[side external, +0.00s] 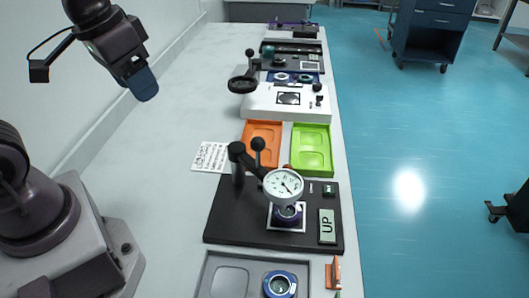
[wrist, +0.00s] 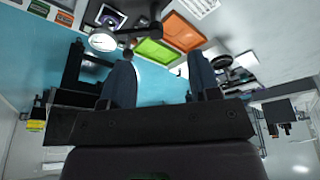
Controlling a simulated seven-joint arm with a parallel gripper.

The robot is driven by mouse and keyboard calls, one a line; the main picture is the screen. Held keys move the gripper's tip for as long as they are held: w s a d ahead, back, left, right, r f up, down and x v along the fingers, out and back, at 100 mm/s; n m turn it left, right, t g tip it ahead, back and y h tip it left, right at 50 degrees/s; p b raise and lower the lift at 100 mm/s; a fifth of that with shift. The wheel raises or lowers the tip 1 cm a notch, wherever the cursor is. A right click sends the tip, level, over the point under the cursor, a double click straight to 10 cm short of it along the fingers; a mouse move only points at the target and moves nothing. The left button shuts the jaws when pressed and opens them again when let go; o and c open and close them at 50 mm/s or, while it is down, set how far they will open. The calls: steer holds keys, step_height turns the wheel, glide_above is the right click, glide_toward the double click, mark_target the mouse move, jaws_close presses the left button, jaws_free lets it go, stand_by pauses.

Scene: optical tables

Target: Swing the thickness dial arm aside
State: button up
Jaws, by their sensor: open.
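The thickness dial (side external: 284,186) is a round white gauge on a black arm (side external: 252,167) that reaches from a black post (side external: 238,170). A ball-topped lever (side external: 258,145) stands up by the arm. The dial sits over a purple-ringed lens (side external: 288,214) on a white square, on a black base plate (side external: 225,220). In the wrist view the dial (wrist: 103,41) is at upper left, beyond the fingers. My gripper (side external: 144,88) is high at upper left, well apart from the dial. In the wrist view its two blue fingers (wrist: 162,72) are spread with nothing between them.
A green "UP" label (side external: 327,226) lies at the plate's right. Orange (side external: 262,133) and green (side external: 312,148) trays lie behind it, a printed card (side external: 211,157) left of them. A grey tray (side external: 235,262) with a blue-ringed lens (side external: 279,285) is in front.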

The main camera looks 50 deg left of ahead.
steer(key=w+a+f+n+g+h, duration=0.2)
steer(key=w+f+n+g+h, duration=0.3)
steer(key=f, duration=0.4)
steer(key=n+t+h, duration=0.1)
steer(key=n+h, duration=0.8)
steer(key=h, duration=0.4)
glide_toward(262, 147)
steer(key=d, duration=1)
steer(key=shift+s+d+f, duration=0.15)
steer(key=shift+s+d, duration=0.05)
jaws_close()
